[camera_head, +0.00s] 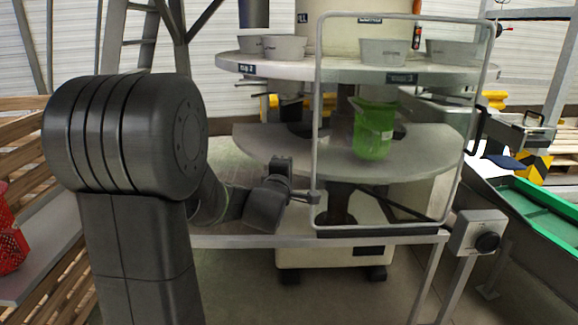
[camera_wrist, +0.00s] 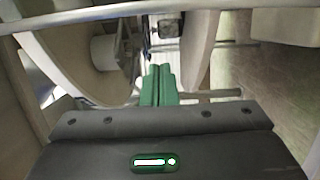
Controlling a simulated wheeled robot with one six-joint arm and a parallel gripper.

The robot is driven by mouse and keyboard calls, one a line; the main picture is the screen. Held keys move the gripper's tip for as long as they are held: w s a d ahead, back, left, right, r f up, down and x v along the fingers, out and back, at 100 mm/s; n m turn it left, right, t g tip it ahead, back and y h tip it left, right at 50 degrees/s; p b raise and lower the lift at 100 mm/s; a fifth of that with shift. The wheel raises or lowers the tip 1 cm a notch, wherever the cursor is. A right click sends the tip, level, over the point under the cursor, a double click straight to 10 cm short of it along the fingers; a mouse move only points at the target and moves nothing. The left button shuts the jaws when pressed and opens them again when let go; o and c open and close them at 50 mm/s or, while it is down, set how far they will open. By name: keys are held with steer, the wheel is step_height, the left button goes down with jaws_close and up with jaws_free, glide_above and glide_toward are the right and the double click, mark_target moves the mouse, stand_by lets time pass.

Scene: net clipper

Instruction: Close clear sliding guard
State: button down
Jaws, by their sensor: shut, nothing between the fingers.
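The clear sliding guard (camera_head: 319,110) is a see-through panel in a rounded grey frame. In the head view it stands upright in front of the right part of the round machine. My gripper (camera_head: 293,194) is at the lower left edge of the guard's frame, beside a small grey fitting (camera_head: 313,197). Whether they touch cannot be told. In the wrist view my gripper's green fingers (camera_wrist: 160,82) are together with nothing between them. A grey bar (camera_wrist: 100,14) crosses the top of that view, and a short rod (camera_wrist: 212,95) lies right of the fingers.
Behind the guard is a two-level round table (camera_head: 260,68) with several grey bowls above and a green container (camera_head: 373,128) below. A grey rail (camera_head: 330,240) runs along the front. A control box (camera_head: 478,232) stands right, near a green conveyor (camera_head: 540,205).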

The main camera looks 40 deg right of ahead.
steer(key=v, duration=0.8)
steer(key=shift+s, duration=0.4)
steer(key=shift+d, duration=0.1)
